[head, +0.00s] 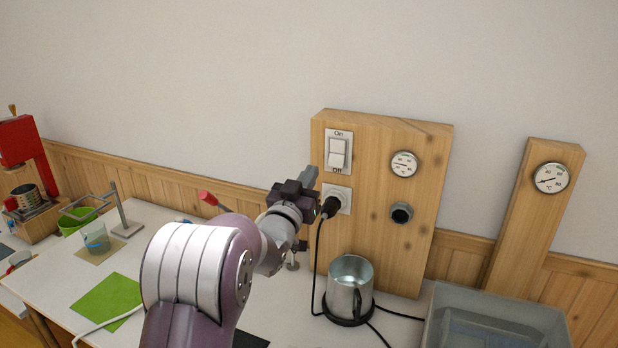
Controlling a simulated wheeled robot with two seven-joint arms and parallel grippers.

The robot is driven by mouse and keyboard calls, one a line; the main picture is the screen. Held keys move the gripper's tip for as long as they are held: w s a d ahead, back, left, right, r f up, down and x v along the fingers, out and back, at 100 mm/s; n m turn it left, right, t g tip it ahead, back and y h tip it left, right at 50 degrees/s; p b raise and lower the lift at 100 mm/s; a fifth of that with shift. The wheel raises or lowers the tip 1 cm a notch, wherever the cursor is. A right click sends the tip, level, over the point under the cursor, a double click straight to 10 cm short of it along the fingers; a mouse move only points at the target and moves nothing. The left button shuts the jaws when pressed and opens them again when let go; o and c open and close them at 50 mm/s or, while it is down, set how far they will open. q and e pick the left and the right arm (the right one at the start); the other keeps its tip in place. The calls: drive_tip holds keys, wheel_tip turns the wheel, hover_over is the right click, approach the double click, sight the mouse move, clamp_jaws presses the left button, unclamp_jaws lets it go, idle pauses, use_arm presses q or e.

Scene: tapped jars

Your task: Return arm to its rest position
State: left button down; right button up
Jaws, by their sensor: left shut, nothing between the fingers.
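My left arm (195,275) rises from the bottom of the head view, with purple and pale casings. Its left gripper (310,176) is raised and shut, with nothing held. In the picture the fingertips lie just left of the white On/Off switch (338,152) and overlap the wooden panel's left edge. I cannot tell whether they touch the panel. The wooden panel (425,230) stands upright against the wall. My right gripper is not in view.
A black plug (330,207) sits in the socket below the switch. A metal mug (349,284) stands on a black base. A grey tub (490,325) is at the lower right. A glass beaker (96,240) and green mat (107,301) lie left. The air above is clear.

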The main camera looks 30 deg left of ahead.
use_arm(q)
drive_tip(key=shift+w+f, duration=0.1)
drive_tip(key=s+f+n+g+y, duration=0.1)
drive_tip(key=s+f+g, duration=0.35)
drive_tip(key=f, duration=0.45)
drive_tip(key=s+f+g, duration=0.4)
drive_tip(key=f+g, duration=0.2)
drive_tip(key=f, duration=0.3)
drive_tip(key=s+d+f+m+g+h+p, duration=0.1)
drive_tip(key=s+d+g, duration=0.3)
drive_tip(key=s, duration=0.6)
drive_tip(key=s+d+f+g+h+p, duration=0.1)
drive_tip(key=s+d+f+g, duration=0.2)
drive_tip(key=s+d, duration=0.6)
drive_tip(key=shift+s+d+f+m+g, duration=0.2)
drive_tip(key=shift+s+f+m+g, duration=0.2)
drive_tip(key=shift+s+g, duration=0.75)
